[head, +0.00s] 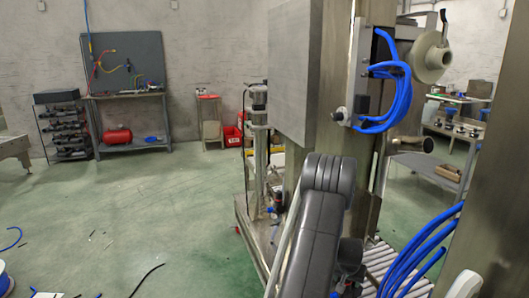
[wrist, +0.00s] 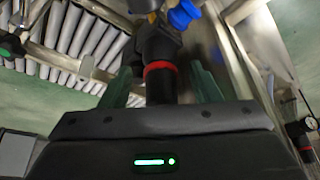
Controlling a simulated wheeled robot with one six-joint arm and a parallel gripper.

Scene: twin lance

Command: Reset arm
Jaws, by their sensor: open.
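My gripper (wrist: 161,82) shows in the wrist view with its two green fingers spread apart. It is open. A black cylindrical fitting with a red ring (wrist: 160,67) appears in the gap between the fingers. I cannot tell how far it stands from them or whether it touches them. A blue part (wrist: 183,14) sits above it, cut off by the top edge. In the head view my dark arm rises beside the machine, and my gripper is hidden.
A large metal machine (head: 292,70) with blue hoses (head: 398,88) stands close by my arm. A roller conveyor (wrist: 78,35) lies at upper left in the wrist view. A workbench (head: 130,97) stands at the far wall. The green floor (head: 140,200) at left is mostly clear, with scattered bits near the front.

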